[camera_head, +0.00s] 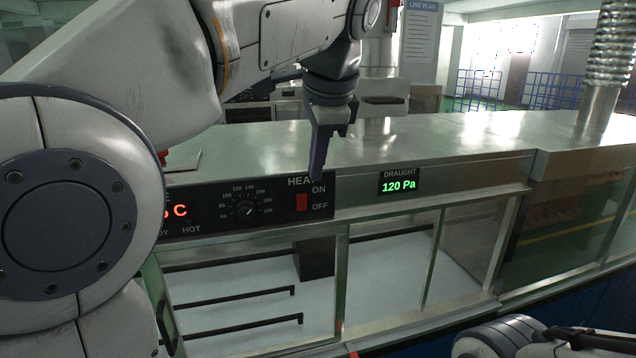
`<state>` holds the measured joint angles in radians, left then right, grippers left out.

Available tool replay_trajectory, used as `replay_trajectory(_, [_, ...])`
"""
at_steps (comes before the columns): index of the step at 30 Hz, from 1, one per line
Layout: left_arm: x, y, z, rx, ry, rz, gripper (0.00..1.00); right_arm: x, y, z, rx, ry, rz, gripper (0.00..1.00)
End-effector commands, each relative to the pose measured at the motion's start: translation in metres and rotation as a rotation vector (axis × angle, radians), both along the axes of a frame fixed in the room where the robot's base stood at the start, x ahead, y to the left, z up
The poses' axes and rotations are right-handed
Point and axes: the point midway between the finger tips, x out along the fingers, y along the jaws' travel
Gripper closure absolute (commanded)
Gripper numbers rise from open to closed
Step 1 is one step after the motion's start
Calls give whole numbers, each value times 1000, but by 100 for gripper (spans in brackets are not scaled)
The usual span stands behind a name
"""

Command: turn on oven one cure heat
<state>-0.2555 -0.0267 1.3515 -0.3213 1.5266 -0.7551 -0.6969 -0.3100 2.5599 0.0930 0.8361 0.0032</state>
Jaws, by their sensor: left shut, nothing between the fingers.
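A temperature dial (245,209) is left of the switch. My left gripper (318,172) is shut and empty, pointing down in front of the panel's top edge, just above and right of the switch, close to the ON label. I cannot tell whether it touches the panel. My right gripper is not in view; part of my right arm shows at bottom right.
A green draught display (399,184) reading 120 Pa is right of the panel. The steel oven top (450,135) is mostly clear. Glass windows (390,262) below show a pale interior with dark rails. A ribbed metal duct (610,45) rises at far right.

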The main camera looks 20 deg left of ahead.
Motion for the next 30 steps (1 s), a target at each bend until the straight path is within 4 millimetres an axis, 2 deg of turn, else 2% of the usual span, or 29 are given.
replay_trajectory(7, [0, 0, -2, -1, -1, 0, 100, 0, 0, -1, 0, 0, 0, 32])
replay_trajectory(11, [4, 3, -12, -1, 2, 2, 100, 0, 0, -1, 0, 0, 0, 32])
replay_trajectory(24, [34, 23, -92, -2, 5, 2, 100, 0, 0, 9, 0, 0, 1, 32])
replay_trajectory(30, [58, 39, -85, -3, 0, 3, 100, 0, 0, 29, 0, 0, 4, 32])
